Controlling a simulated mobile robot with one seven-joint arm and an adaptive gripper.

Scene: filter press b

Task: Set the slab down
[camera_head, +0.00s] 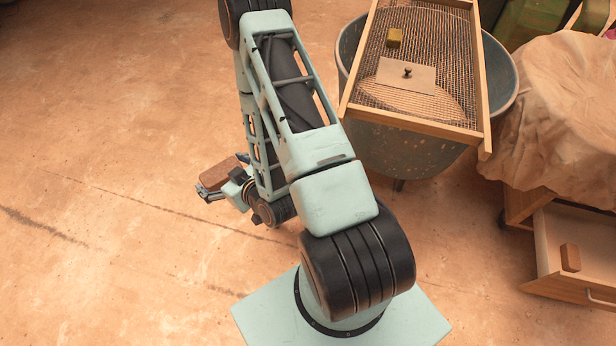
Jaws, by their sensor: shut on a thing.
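A brown, block-shaped slab (216,174) is at the left of my arm, above or at the bare floor. My gripper (224,179) is shut on it, with one finger visible at its near side and another at its far side. Part of the slab's right end is hidden by the gripper. I cannot tell from this view how high the slab is above the floor.
A grey tub (390,150) stands at the upper right with a wood-framed mesh screen (482,75) across it. A cloth-draped cabinet (560,110) has an open drawer (545,245) holding a brown block (570,257). The floor at left is clear.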

